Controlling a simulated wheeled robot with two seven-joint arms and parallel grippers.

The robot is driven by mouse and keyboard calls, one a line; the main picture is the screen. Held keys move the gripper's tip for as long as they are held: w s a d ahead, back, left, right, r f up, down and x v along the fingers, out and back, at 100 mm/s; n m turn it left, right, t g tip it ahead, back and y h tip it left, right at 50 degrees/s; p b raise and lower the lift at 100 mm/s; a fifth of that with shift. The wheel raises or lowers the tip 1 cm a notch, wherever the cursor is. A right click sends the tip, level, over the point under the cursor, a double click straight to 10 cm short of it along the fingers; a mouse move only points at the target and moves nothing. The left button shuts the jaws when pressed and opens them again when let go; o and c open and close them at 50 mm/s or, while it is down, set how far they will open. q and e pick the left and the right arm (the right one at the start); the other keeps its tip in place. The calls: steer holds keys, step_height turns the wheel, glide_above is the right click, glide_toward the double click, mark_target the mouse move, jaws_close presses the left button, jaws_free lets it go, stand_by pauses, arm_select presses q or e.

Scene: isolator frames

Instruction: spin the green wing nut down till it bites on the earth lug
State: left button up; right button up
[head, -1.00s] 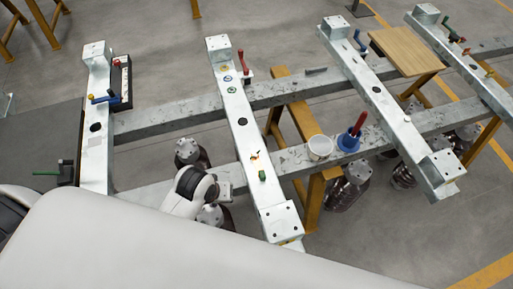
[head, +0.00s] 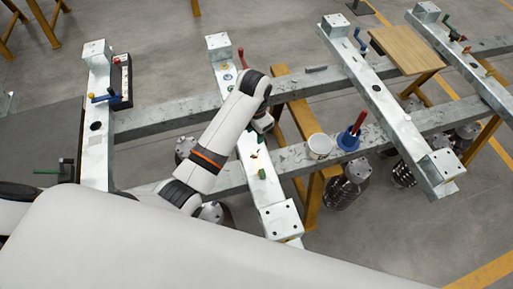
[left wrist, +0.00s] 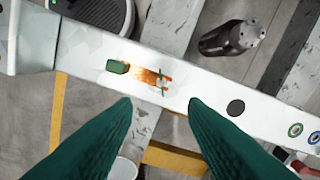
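A green block-like piece (left wrist: 118,66) sits on the pale beam beside an orange rusty patch; it also shows in the head view (head: 262,173). Right of the patch is a small upright fitting (left wrist: 163,82) with green and orange parts, perhaps the stud with lug; which piece is the wing nut I cannot tell for sure. My left gripper (left wrist: 160,103) is open and empty, its two green fingers wide apart, above the beam and short of the fitting in the left wrist view. My right gripper is not in view.
The galvanised beam (head: 281,222) crosses long rails over a drop to the floor. A white cup (head: 320,146) and a blue holder with a red handle (head: 350,138) stand on the rail to the right. A dark hole (left wrist: 235,107) and coloured round stickers (left wrist: 295,130) mark the beam.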

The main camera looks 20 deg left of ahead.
mark_target(257, 151)
arm_select(q)
steer(key=shift+n, duration=0.7)
steer(key=f, duration=0.7)
steer(key=w+f, duration=0.1)
steer(key=f, duration=0.3)
steer(key=shift+d+f, duration=0.1)
steer(key=shift+f, duration=0.15)
steer(key=shift+s, duration=0.1)
jaws_close()
